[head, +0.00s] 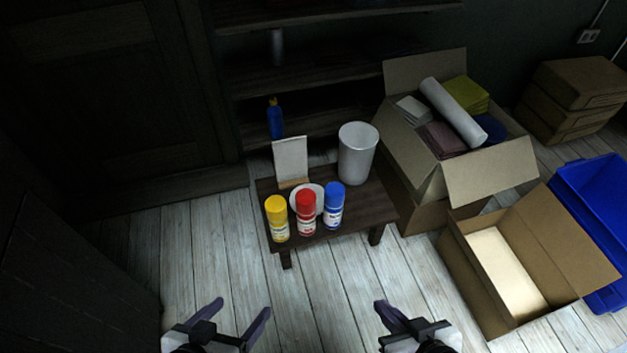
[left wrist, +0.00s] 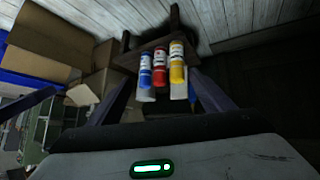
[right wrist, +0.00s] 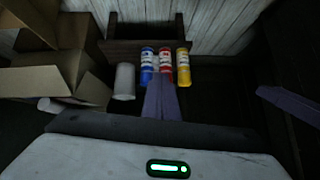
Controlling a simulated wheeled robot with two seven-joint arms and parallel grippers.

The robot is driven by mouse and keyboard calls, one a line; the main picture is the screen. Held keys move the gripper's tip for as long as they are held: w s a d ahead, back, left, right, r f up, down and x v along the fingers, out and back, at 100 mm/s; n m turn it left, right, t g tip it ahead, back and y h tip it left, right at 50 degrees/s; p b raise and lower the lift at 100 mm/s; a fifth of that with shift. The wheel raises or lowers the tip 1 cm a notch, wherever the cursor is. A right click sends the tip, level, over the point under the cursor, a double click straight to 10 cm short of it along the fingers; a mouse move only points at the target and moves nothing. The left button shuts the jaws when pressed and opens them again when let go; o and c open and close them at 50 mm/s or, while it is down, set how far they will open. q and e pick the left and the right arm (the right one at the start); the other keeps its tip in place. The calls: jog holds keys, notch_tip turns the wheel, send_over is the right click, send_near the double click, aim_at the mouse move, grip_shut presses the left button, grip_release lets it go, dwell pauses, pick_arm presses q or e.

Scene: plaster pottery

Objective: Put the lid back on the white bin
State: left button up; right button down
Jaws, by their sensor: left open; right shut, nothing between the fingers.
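The white bin (head: 358,155) stands upright with its top open at the back right of a low dark table (head: 375,206). It also shows in the right wrist view (right wrist: 124,82). A white disc that looks like the lid (head: 320,195) lies on the table left of the bin, partly hidden by a red bottle (head: 306,213). My left gripper (head: 240,308) is open and empty, in front of the table and apart from it. My right gripper (head: 381,304) is shut and empty, also short of the table; its closed fingers show in the right wrist view (right wrist: 161,82).
A yellow bottle (head: 277,219) and a blue bottle (head: 334,207) flank the red one at the table's front edge. A white card (head: 291,158) stands behind. Open cardboard boxes (head: 490,175) and a blue crate (head: 597,190) fill the right. Floor before the table is clear.

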pick_arm(q)
notch_tip(320, 180, up, 12)
jog(key=s+a+p, duration=0.1)
jog(key=a+p, duration=0.1)
jog(key=p, duration=1.2)
jog(key=shift+s+y, duration=0.2)
jog(key=shift+y, duration=0.2)
pick_arm(e)
notch_tip(320, 180, up, 12)
jog(key=s+d, duration=0.1)
jog(key=d, duration=0.1)
jog(key=shift+s+d+h, duration=0.15)
jog(key=shift+s+h, duration=0.05)
jog(key=shift+h, duration=0.2)
pick_arm(q)
jog(key=shift+a+f, duration=0.1)
jog(key=shift+c, duration=0.3)
pick_arm(e)
jog(key=shift+f, duration=0.1)
